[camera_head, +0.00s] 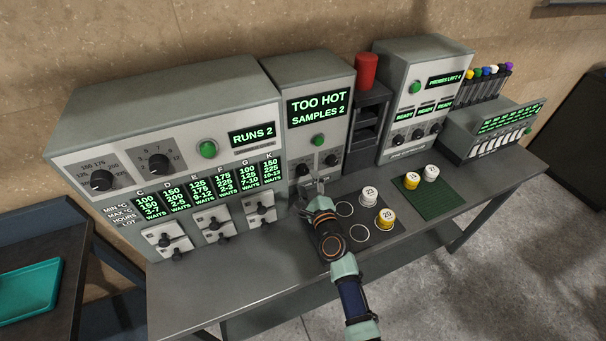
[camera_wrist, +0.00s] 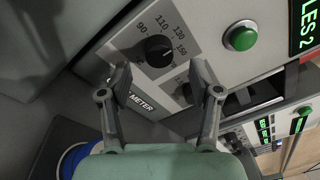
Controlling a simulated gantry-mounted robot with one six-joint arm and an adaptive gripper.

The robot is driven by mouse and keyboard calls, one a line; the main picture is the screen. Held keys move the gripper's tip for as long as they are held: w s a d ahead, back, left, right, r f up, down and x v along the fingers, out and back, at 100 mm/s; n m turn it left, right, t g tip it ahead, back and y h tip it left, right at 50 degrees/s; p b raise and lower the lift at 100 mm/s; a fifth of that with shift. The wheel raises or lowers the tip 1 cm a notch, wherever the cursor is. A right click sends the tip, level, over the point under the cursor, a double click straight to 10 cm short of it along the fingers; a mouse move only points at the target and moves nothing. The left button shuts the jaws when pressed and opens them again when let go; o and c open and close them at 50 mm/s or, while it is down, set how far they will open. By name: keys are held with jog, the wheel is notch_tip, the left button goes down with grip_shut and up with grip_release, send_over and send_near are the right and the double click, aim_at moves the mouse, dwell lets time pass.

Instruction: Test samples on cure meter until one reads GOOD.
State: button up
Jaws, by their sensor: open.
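The cure meter (camera_head: 310,68) is the grey box in the middle, and its display reads TOO HOT, SAMPLES 2. In the wrist view its black dial (camera_wrist: 158,50) has marks such as 90, 110, 130 and 150, with a green button (camera_wrist: 240,37) to the right. My gripper (camera_head: 309,188) is open and empty in front of the meter's lower front; in the wrist view its fingers (camera_wrist: 158,78) frame the area just below the dial. White sample 23 (camera_head: 369,193) and yellow sample 20 (camera_head: 386,218) stand on the dark mat (camera_head: 366,212). Yellow (camera_head: 411,181) and white (camera_head: 431,174) samples stand on the green mat (camera_head: 440,203).
The large press panel (camera_head: 170,115) reads RUNS 2 and has several lot displays and switches. A red cylinder (camera_head: 366,70) tops a dark rack (camera_head: 368,125). The probe machine (camera_head: 421,95) reads PROBES LEFT. A blue-rimmed round object (camera_wrist: 73,158) shows partly in the wrist view.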

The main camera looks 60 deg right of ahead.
aim_at(304, 173)
jog(key=b+x, duration=0.1)
jog(key=x, duration=0.3)
jog(key=shift+w+d+b, duration=0.15)
jog(key=shift+w+b, duration=0.1)
jog(key=shift+b, duration=0.15)
jog(key=shift+c, duration=0.2)
jog(key=c, duration=1.1)
